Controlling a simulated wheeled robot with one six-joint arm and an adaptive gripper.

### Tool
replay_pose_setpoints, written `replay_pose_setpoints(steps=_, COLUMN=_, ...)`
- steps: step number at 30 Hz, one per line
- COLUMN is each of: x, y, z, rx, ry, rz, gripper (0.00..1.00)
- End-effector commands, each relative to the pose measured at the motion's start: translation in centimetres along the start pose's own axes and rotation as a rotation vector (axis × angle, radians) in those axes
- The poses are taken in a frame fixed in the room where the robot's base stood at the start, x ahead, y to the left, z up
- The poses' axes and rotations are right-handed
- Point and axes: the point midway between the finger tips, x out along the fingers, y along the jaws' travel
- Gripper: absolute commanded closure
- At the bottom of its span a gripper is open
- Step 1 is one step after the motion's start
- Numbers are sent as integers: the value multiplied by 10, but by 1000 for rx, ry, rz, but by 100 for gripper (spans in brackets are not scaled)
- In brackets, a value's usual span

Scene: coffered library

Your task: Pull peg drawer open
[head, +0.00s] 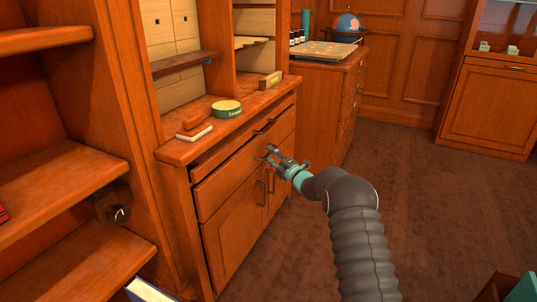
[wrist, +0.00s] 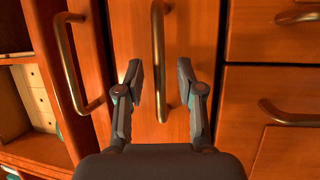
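A wooden cabinet has two wide drawers stacked above a pair of doors. The lower drawer (head: 228,188) has a curved bronze handle, which shows upright in the wrist view (wrist: 158,40) because that view is turned. The upper drawer (head: 222,153) has a similar handle (wrist: 67,62), at the left in the wrist view. No label shows which is the peg drawer. My gripper (wrist: 159,72) is open and empty at the lower drawer, its fingers on either side of the handle line. In the head view my gripper (head: 272,155) partly hides that handle. I cannot tell whether it touches.
Door handles (wrist: 290,114) lie close to the right in the wrist view. A green round tin (head: 227,110) and small blocks sit on the cabinet ledge. A second cabinet with a globe (head: 346,25) stands behind.

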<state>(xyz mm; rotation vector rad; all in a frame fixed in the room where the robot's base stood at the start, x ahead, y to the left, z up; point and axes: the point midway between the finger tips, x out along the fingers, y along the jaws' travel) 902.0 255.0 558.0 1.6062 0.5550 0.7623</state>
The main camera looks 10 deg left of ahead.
Motion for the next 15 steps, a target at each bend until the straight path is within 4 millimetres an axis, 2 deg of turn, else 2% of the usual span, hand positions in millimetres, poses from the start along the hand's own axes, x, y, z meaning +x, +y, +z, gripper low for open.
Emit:
replay_pose_setpoints(steps=4, x=8, y=0, z=0, rx=1, ry=0, rz=0, gripper=63)
replay_pose_setpoints(steps=13, x=10, y=0, z=0, rx=1, ry=0, rz=0, gripper=63)
replay_pose_setpoints(steps=14, x=10, y=0, z=0, rx=1, ry=0, rz=0, gripper=65)
replay_pose_setpoints(steps=15, x=10, y=0, z=0, rx=1, ry=0, rz=0, gripper=75)
